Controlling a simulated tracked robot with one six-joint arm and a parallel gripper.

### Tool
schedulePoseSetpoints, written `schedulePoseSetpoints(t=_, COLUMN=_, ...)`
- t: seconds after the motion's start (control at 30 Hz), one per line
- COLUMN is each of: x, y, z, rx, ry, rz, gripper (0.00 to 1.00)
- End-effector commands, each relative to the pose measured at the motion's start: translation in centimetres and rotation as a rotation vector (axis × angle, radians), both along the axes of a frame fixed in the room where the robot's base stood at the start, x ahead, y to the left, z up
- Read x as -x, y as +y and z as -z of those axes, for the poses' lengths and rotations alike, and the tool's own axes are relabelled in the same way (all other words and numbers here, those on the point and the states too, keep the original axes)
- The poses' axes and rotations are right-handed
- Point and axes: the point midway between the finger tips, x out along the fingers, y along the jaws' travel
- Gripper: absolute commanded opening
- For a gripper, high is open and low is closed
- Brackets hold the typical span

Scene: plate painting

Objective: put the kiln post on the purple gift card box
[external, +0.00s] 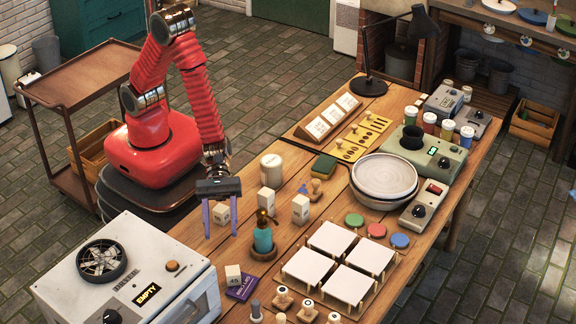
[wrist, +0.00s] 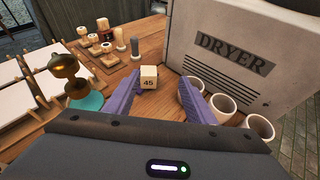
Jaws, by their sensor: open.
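A small cream block marked 45, which looks like the kiln post (external: 233,271), stands at the purple gift card box (external: 243,290) near the front of the table. I cannot tell whether it rests on the box or stands against it. In the wrist view the post (wrist: 149,73) shows ahead, between and beyond my fingertips. My gripper (external: 220,234) is open and empty, above the table and behind the post. Its purple fingers also frame the wrist view (wrist: 160,88). I cannot make out the box in the wrist view.
A white dryer (external: 128,272) stands left of the post, with cups (wrist: 222,107) beside it. Several similar blocks (external: 267,200) stand behind. White tiles on racks (external: 331,238) and small stamps (external: 307,311) lie farther right.

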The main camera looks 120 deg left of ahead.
Motion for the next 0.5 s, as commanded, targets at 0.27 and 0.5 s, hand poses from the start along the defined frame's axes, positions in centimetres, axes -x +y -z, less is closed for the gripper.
schedulePoseSetpoints(t=0.27, x=4.7, y=-1.8, z=-7.2, rx=-0.132, ry=-0.199, rz=0.299, gripper=0.50)
schedulePoseSetpoints(t=0.5, x=9.9, y=-1.6, z=-11.3, rx=-0.298, ry=-0.372, rz=0.554, gripper=0.50)
